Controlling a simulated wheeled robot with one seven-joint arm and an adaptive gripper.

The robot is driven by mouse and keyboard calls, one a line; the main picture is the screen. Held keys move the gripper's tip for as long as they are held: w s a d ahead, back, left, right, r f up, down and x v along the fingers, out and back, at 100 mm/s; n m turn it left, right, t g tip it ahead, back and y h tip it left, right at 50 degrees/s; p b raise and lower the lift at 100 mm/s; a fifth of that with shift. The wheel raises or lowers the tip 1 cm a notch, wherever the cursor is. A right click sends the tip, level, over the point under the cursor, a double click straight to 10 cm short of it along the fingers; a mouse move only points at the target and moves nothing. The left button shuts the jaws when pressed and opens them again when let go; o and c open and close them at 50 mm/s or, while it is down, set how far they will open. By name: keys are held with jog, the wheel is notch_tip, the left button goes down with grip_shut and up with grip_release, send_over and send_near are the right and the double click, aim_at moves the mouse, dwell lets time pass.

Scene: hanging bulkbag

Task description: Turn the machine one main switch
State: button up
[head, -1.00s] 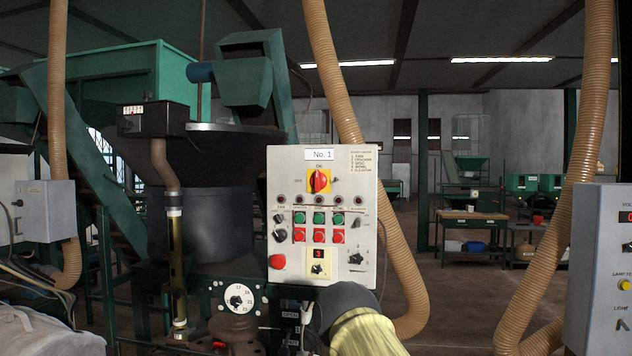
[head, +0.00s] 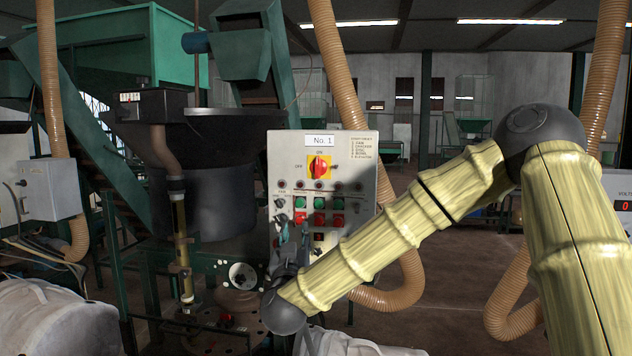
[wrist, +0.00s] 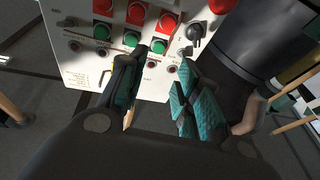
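The machine one control panel (head: 368,160) is a pale box with a "No. 1" label at its top. Its main switch (head: 319,167) is a red rotary handle on a yellow plate, with the handle roughly upright, OFF marked to its left and ON above. My gripper (head: 293,232) is in front of the panel's lower left, below the switch and not touching it. In the wrist view the teal-padded fingers of my gripper (wrist: 155,88) are apart with nothing between them.
Green buttons (head: 319,203), red buttons (head: 319,219) and small knobs crowd the panel below the switch. Tan hoses (head: 338,75) hang behind it. A white bulk bag (head: 55,315) stands at lower left. A second grey panel (head: 622,205) is at the right edge.

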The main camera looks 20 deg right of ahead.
aim_at(317, 170)
jog(key=s+d+r+m+h, duration=0.2)
jog(key=d+r+h, duration=0.15)
jog(key=r, duration=0.65)
jog(key=shift+g, duration=0.3)
jog(key=p+x, duration=0.5)
jog(key=x, duration=0.5)
jog(key=shift+w+p, duration=0.3)
jog(key=shift+w, duration=0.2)
jog(key=shift+r, duration=0.1)
grip_shut()
